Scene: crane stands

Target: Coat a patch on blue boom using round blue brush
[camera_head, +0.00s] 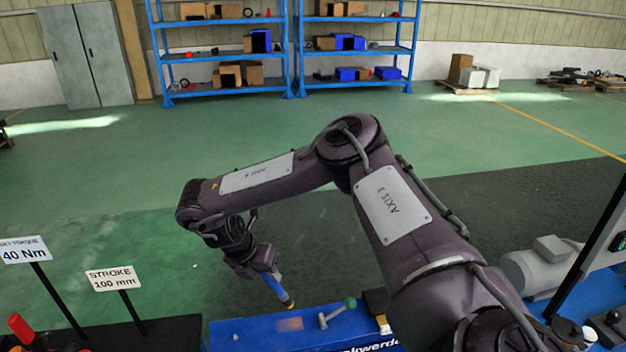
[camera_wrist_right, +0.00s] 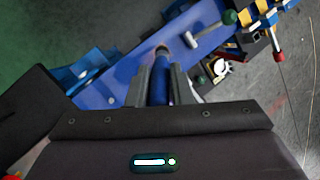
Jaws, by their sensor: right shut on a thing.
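The blue boom (camera_head: 262,335) lies at the bottom centre of the head view, with a brownish patch (camera_head: 290,323) on its top. My right gripper (camera_head: 268,272) is shut on the round blue brush (camera_head: 277,289), which points down and slightly right. The brush's tip is just above the patch in the picture; I cannot tell whether it touches the boom. In the right wrist view the brush handle (camera_wrist_right: 161,90) sits between the two fingers, with the boom (camera_wrist_right: 205,42) running diagonally behind it. My left gripper is not in view.
A lever with a green knob (camera_head: 337,313) stands on the boom, right of the patch. Signs reading "STROKE 100 mm" (camera_head: 112,279) and "40 Nm" (camera_head: 22,250) stand at left. A grey motor (camera_head: 543,266) is at right. Blue shelves (camera_head: 290,45) stand far back beyond open floor.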

